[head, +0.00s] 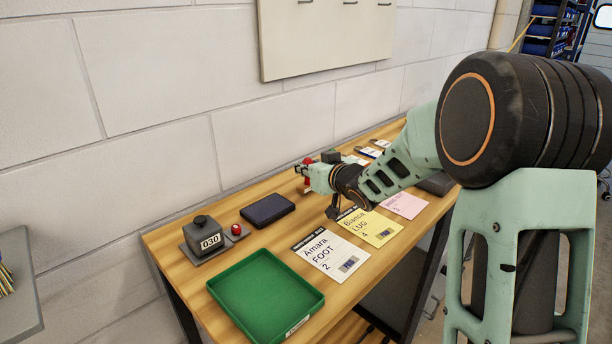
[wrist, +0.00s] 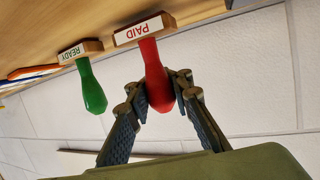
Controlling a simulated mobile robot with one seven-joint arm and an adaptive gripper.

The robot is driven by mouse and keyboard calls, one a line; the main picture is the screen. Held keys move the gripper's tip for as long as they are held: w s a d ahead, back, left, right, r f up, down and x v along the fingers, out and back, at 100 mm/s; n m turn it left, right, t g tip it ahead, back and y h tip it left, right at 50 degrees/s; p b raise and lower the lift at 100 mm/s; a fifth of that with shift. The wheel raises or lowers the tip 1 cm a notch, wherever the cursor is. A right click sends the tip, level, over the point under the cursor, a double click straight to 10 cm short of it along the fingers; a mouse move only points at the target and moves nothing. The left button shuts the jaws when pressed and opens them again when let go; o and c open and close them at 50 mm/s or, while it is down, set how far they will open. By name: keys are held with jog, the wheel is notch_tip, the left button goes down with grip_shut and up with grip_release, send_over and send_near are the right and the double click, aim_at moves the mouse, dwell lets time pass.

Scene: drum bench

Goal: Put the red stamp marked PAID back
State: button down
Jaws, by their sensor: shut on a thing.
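The red stamp (wrist: 152,72) has a red handle and a wooden block with a white label reading PAID. It shows in the wrist view, close to the bench top; I cannot tell whether its block touches the wood. My gripper (wrist: 168,98) is shut on the red handle, one finger on each side. In the head view my gripper (head: 304,170) is over the back part of the bench, with a bit of red at its tips. A green stamp (wrist: 92,88) labelled READY stands beside the red one, to its left in the wrist view.
The wooden bench (head: 180,268) runs along a block wall. A board with hooks (head: 325,30) hangs above.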

jog(key=shift+f, duration=0.2)
jog(key=shift+f, duration=0.15)
jog(key=c, duration=1.7)
grip_release()
jog(key=shift+r, duration=0.25)
jog(key=shift+s+d+r, duration=0.15)
jog(key=shift+s, duration=0.1)
jog(key=p+v, duration=0.2)
jog(key=v, duration=0.9)
jog(key=shift+s, duration=0.2)
jog(key=shift+d, duration=0.1)
